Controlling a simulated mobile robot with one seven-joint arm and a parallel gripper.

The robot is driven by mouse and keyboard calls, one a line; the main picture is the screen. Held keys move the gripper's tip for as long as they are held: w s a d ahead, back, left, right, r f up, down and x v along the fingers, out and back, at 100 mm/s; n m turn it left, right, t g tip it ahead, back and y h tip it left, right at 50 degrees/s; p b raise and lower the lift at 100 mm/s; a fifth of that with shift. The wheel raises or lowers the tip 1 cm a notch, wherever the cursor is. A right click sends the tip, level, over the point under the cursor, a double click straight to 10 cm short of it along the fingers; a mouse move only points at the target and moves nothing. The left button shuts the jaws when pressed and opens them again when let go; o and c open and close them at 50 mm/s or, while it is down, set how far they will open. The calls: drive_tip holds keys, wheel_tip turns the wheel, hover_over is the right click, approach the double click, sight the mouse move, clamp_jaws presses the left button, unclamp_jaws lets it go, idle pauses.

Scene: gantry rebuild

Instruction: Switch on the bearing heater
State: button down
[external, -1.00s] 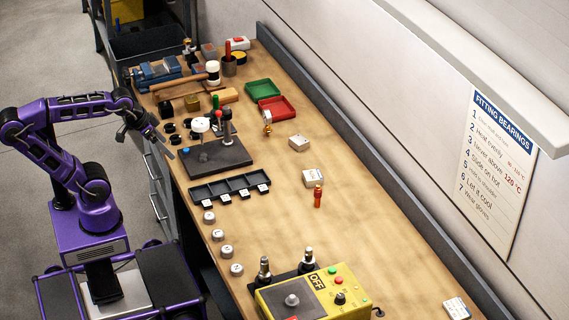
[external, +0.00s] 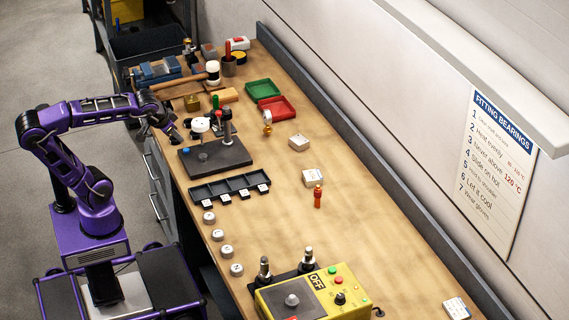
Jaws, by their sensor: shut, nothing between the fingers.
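The bearing heater (external: 312,297) is a yellow box at the front of the bench, with a sign reading OFF, a green and a red button, a black knob (external: 340,298) and a dark plate with a grey round piece on it. My gripper (external: 176,138) is shut and empty at the left edge of the bench, beside the dark press-like stand (external: 215,157). It is far from the heater, toward the back of the bench.
A black tray (external: 222,193) with several compartments and several grey round pieces line the left edge. An orange-red bottle (external: 317,196) and white boxes stand mid-bench. Green (external: 262,90) and red trays lie farther back. The right middle of the bench is clear.

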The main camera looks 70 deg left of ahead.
drive_tip(key=w+r+n+t+b, duration=0.1)
drive_tip(key=w+r+n+b, duration=0.15)
drive_tip(key=w, duration=0.85)
drive_tip(key=w+r+n+t+b, duration=0.15)
drive_tip(key=w+n, duration=0.25)
drive_tip(key=w, duration=0.7)
drive_tip(key=w+d+r+m+h+b, duration=0.1)
drive_tip(key=d+r+m+h+b, duration=0.15)
drive_tip(key=d+m+h, duration=0.7)
drive_tip(key=s+d+f+m+g+h, duration=0.1)
drive_tip(key=s+d+f+m+g, duration=0.3)
drive_tip(key=d, duration=1.2)
drive_tip(key=s+d+f+m+h, duration=0.1)
drive_tip(key=d+m, duration=0.6)
drive_tip(key=d, duration=0.8)
drive_tip(key=s+d+f+m+g, duration=0.1)
drive_tip(key=s+d+f+m, duration=0.2)
drive_tip(key=s+d, duration=0.2)
drive_tip(key=s+d+f+m+g+h, duration=0.1)
drive_tip(key=s+d+f+m, duration=0.2)
drive_tip(key=d, duration=0.8)
drive_tip(key=shift+s+d+m+g, duration=0.2)
drive_tip(key=shift+s+m+g, duration=0.15)
drive_tip(key=shift+s+m, duration=0.4)
drive_tip(key=shift+s+f+h, duration=0.1)
drive_tip(key=shift+f+h, duration=0.05)
drive_tip(key=shift+h, duration=0.1)
